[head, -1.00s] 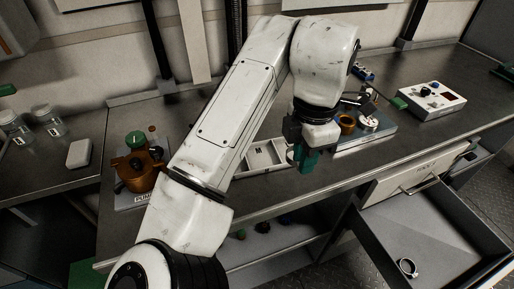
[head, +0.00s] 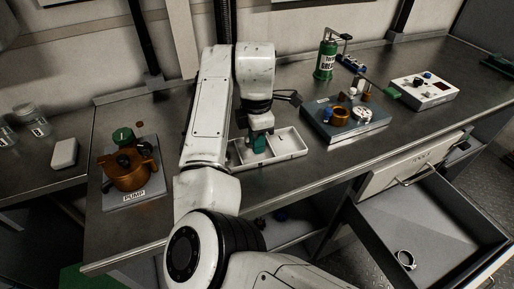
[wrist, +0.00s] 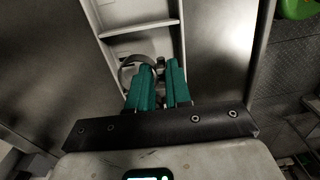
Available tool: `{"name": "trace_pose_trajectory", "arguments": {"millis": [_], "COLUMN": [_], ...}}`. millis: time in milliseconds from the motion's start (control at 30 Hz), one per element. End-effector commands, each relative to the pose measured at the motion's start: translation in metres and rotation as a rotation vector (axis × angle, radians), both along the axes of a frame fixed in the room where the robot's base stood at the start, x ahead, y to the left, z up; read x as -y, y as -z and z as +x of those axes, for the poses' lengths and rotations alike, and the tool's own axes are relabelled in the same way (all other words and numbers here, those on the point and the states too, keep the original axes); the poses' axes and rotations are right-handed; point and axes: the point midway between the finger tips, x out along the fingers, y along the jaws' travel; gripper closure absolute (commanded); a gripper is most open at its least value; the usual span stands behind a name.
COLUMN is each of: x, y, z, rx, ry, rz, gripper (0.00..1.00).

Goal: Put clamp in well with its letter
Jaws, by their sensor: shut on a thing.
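My gripper (head: 258,143) has its green fingers over the pale tray of wells (head: 287,143). In the wrist view the fingers (wrist: 162,72) are shut on a metal ring clamp (wrist: 123,70), which sticks out to their left. The clamp is hidden in the head view. The tray's dividers also show in the wrist view (wrist: 140,30), beyond the fingertips. I cannot read a letter on the clamp or in the wells now. I cannot tell whether the clamp touches the tray. Another ring clamp (head: 408,267) lies in the open drawer.
A copper pump on a plate (head: 127,172) stands left of the tray. A grey block with copper and white parts (head: 345,125) stands to the right, a green bottle (head: 324,62) behind it. The open drawer (head: 440,225) juts out at front right.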

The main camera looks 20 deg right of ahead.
Motion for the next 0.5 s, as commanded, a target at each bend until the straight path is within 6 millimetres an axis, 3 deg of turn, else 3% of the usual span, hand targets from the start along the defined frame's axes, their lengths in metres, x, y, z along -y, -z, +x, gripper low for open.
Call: {"name": "trace_pose_trajectory", "arguments": {"millis": [200, 500], "x": [0.0, 0.0], "y": [0.025, 0.028], "z": [-0.002, -0.002], "rx": [-0.002, -0.001], "ry": [-0.001, 0.0], "rz": [0.001, 0.0], "gripper": [1.0, 1.0]}}
